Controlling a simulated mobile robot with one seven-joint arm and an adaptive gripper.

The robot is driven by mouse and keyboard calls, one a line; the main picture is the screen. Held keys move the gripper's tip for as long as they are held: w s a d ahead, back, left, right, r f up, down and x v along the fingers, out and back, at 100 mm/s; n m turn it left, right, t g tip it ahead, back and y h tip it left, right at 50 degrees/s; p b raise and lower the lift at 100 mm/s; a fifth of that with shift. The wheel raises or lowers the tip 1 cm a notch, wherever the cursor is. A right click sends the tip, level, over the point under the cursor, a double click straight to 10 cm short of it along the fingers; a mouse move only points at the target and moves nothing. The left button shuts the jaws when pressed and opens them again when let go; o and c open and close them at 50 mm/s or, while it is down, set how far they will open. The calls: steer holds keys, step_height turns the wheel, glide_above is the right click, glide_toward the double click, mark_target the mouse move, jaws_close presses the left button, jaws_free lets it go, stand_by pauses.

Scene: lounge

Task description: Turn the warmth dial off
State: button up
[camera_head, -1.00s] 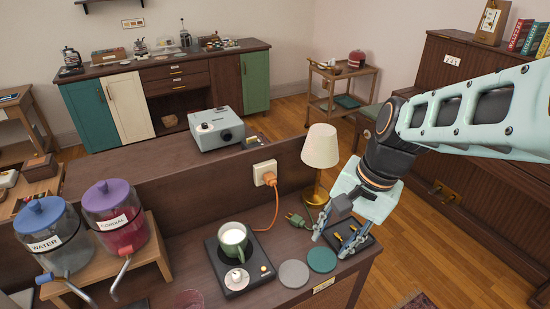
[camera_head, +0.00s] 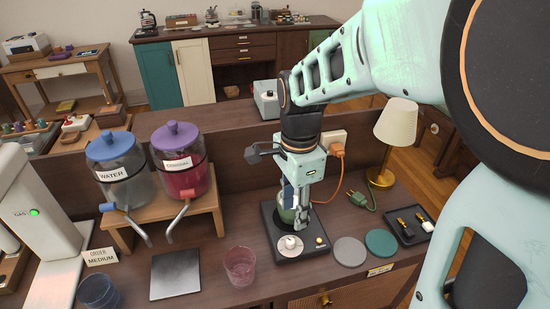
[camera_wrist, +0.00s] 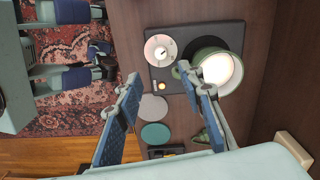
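The warmth dial (camera_head: 290,246) is a round pale knob on a disc at the front left of a black warming plate (camera_head: 318,252). It also shows in the wrist view (camera_wrist: 161,50), where a dark mark is visible at its centre. A green mug (camera_head: 286,214) stands on the plate behind the dial, partly hidden by my gripper; the wrist view shows white liquid in the mug (camera_wrist: 216,70). My gripper (camera_head: 298,212) points down over the plate, close to the mug. In the wrist view its two fingers (camera_wrist: 157,80) are apart with nothing between them; contact with the mug is unclear.
An orange plug (camera_head: 337,150) sits in a wall socket and a green plug (camera_head: 357,198) lies loose. Grey (camera_head: 349,251) and teal (camera_head: 381,243) coasters lie right of the plate. A pink glass (camera_head: 240,266) stands left. A lamp (camera_head: 395,130) and drink dispensers (camera_head: 180,160) stand nearby.

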mark_target(291, 241)
step_height(291, 241, down, 11)
steer(key=shift+a+b, duration=0.15)
steer(key=shift+b, duration=0.4)
steer(key=shift+c, duration=0.2)
jaws_close()
